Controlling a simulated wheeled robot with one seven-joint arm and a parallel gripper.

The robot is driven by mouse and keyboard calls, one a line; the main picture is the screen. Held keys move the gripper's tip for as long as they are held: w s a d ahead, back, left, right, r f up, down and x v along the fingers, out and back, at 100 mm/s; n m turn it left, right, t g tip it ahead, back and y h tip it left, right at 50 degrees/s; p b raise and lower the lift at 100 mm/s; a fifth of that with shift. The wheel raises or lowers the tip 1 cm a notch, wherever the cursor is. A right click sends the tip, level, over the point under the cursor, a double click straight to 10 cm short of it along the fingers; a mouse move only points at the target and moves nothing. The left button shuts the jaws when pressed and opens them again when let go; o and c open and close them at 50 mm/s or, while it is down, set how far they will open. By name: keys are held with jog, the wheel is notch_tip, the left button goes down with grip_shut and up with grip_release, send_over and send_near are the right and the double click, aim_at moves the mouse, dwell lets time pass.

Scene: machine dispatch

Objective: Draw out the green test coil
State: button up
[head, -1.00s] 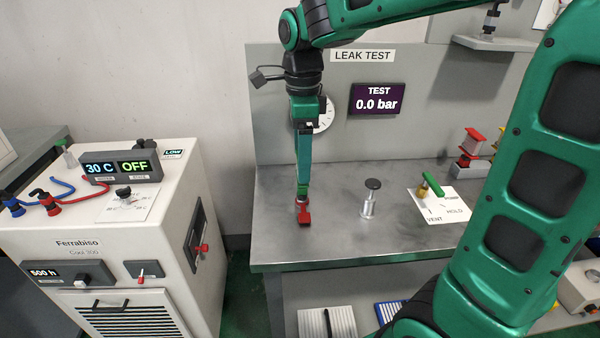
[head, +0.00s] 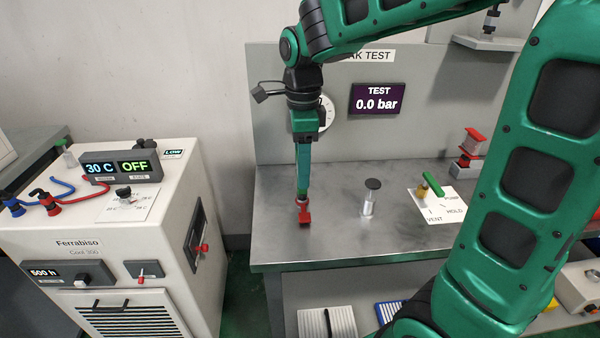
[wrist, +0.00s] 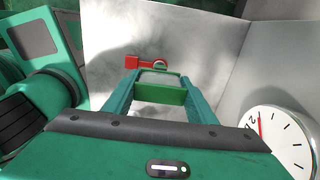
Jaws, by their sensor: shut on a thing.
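A green block-like piece with a grey face (wrist: 160,88), which looks like the green test coil, sits between my fingertips in the wrist view. My gripper (wrist: 158,88) is shut on it. In the head view my gripper (head: 303,185) points straight down over the left part of the leak test bench. There the coil cannot be made out clearly against the teal fingers. A red fitting with a flat handle (head: 304,215) stands on the bench right below the fingertips; it also shows just beyond the coil in the wrist view (wrist: 138,62). Whether coil and fitting touch, I cannot tell.
A metal post with a dark knob (head: 368,198) stands right of the gripper. A green-handled valve (head: 430,185) and a red-capped fitting (head: 468,150) are further right. The gauge (wrist: 283,140) and TEST display (head: 377,98) are behind. A white chiller (head: 100,215) stands left.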

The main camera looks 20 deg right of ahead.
jog(key=shift+r, duration=4.95)
